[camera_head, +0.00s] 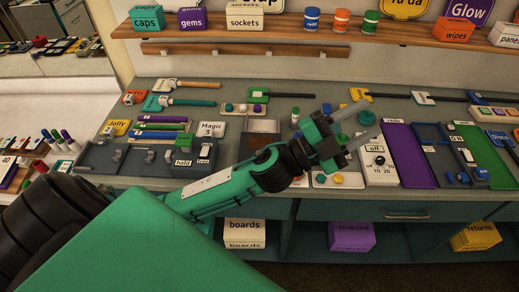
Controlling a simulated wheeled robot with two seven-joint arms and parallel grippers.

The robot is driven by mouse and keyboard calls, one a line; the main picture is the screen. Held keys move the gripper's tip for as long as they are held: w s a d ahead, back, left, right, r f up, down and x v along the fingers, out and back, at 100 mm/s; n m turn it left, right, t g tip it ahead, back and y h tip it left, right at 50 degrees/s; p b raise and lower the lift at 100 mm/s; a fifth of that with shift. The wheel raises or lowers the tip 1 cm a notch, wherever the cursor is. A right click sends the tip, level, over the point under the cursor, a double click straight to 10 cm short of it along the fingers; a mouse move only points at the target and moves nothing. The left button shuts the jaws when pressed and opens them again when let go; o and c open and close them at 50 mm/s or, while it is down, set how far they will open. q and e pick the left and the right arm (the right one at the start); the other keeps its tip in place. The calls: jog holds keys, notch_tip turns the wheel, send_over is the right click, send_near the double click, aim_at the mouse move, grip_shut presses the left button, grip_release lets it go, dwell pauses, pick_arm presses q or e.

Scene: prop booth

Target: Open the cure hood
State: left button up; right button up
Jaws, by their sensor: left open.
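My left gripper (371,117) reaches in from the left over the bench. Its two pale fingers are spread apart and point right, with nothing clearly held between them. A white unit (379,178) with a black dial marked off, 10 and 20 stands just below and right of the fingers. It may be the cure hood, but no label I can read says so. The fingers overlap the area above it, so I cannot tell whether they touch it or whether a lid is open. A green round thing shows behind the fingers. My right gripper is out of view.
The bench (228,92) is crowded. A purple panel (408,155) stands right of the white unit. A grey tray (135,158) with compartments lies at left. Boxes and jars line the wooden shelf (275,36) behind. Drawers (405,212) run along the front.

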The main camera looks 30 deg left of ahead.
pick_arm(q)
jog(key=s+d+m+g+h, duration=0.2)
jog(key=s+d+m+g, duration=0.1)
jog(key=m+g, duration=0.55)
jog(key=s+d+m+g+h, duration=0.2)
jog(key=s+d+m+g, duration=0.1)
jog(key=m+g, duration=0.55)
jog(key=a+f+m+g+y, duration=0.2)
jog(key=a+f+m+y, duration=0.25)
jog(key=f+y, duration=0.3)
jog(key=w+a+f+n+y, duration=0.15)
jog(key=a+y, duration=0.25)
jog(key=a, duration=0.4)
jog(key=w+a+t+y, duration=0.1)
jog(key=w+a+y, duration=0.25)
jog(key=a, duration=0.45)
jog(key=w+a+n+y, duration=0.1)
jog(key=a+y, duration=0.3)
jog(key=a, duration=0.5)
jog(key=shift+m, duration=0.3)
jog(key=f+p, duration=0.1)
jog(key=f, duration=0.3)
jog(key=f+p, duration=0.1)
jog(key=f, duration=0.4)
jog(key=f+p, duration=0.2)
jog(key=f, duration=0.3)
jog(key=shift+w+d, duration=0.2)
jog(key=shift+d, duration=0.05)
